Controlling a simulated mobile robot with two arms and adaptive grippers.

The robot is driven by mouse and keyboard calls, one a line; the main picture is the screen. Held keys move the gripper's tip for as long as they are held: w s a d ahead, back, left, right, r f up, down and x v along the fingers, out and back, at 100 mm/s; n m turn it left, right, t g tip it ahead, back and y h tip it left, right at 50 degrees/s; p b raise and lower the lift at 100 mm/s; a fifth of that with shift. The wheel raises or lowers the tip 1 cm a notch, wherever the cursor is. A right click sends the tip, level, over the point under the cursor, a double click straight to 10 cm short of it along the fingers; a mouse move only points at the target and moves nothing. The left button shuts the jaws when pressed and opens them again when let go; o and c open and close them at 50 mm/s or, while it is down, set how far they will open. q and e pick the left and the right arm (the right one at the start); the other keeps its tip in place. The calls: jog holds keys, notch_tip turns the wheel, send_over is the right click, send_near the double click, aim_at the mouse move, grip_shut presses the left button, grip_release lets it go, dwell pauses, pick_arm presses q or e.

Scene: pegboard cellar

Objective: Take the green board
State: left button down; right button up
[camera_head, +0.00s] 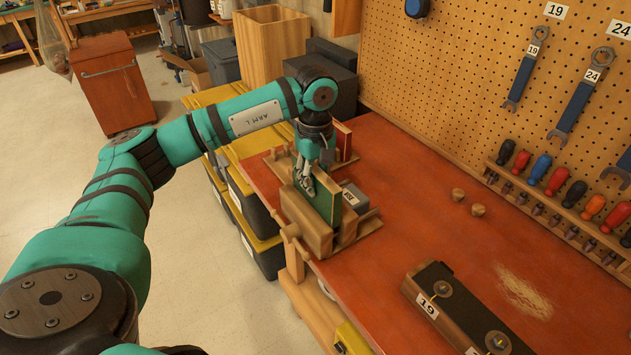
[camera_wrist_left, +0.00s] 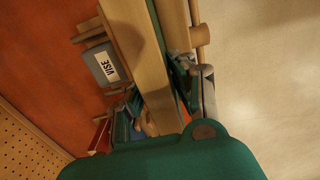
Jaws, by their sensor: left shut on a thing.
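The green board (camera_head: 327,204) stands upright between the wooden jaws of a vise (camera_head: 305,222) at the near left corner of the red workbench. My left gripper (camera_head: 306,180) reaches down from above and is shut on the board's top edge. In the left wrist view the gripper's fingers (camera_wrist_left: 163,105) lie at either side of the board, which shows as a thin dark strip between the pale wooden jaws. The vise also shows there with a grey block labelled VISE (camera_wrist_left: 105,64). My right gripper is in neither view.
A red board (camera_head: 343,141) stands upright just behind the left gripper. A long block labelled 19 (camera_head: 462,312) and two small wooden knobs (camera_head: 458,195) lie on the workbench (camera_head: 415,180). Wrenches and screwdrivers hang along the pegboard (camera_head: 465,75). Yellow-lidded bins (camera_head: 262,243) stand left of the bench.

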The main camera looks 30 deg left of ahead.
pick_arm(q)
jog(key=shift+r+p, duration=2)
jog(key=shift+r, duration=1.65)
jog(key=shift+f, duration=0.15)
